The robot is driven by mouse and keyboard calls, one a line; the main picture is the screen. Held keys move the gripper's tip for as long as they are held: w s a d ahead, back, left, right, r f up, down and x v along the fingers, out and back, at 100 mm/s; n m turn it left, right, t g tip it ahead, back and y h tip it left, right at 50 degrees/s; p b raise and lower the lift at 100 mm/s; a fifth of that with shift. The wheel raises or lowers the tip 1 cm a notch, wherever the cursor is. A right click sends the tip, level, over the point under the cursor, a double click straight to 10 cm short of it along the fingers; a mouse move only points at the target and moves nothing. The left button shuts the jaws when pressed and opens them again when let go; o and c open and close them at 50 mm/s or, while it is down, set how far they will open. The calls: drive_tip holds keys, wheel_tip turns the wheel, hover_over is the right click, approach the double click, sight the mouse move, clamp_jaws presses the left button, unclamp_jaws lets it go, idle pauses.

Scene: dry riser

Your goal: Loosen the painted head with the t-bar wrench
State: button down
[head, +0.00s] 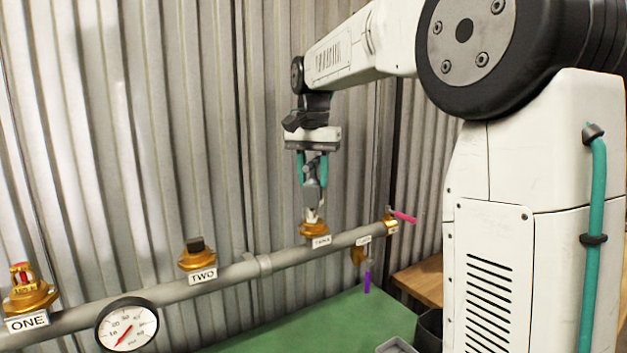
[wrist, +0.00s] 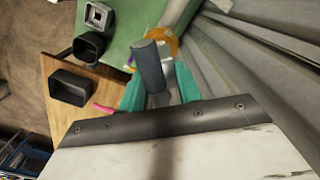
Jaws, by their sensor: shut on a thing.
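My gripper (head: 313,172) hangs jaws-down above the brass fitting labelled like "THREE" (head: 315,228). Its teal fingers are shut on the grey t-bar wrench (head: 312,198), whose bar also shows between the fingers in the wrist view (wrist: 149,66). The wrench's lower end is at the top of that fitting; I cannot tell whether it is seated on a head there. Fitting ONE (head: 30,297) has a red-topped head (head: 22,274). Fitting TWO (head: 198,261) has a dark, square head (head: 196,244). Which head is the painted one is not certain, as the third is largely hidden.
A grey pipe (head: 225,277) carries the fittings along a corrugated wall. A gauge (head: 127,324) is at front left. A pink lever (head: 403,216) and a purple handle (head: 367,281) are at the pipe's right end. Dark containers (wrist: 72,88) stand on the wooden bench (wrist: 50,118) beside the green surface (head: 300,320).

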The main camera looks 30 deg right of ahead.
sight(313, 160)
drive_tip(key=shift+r, duration=0.95)
drive_tip(key=shift+r, duration=2)
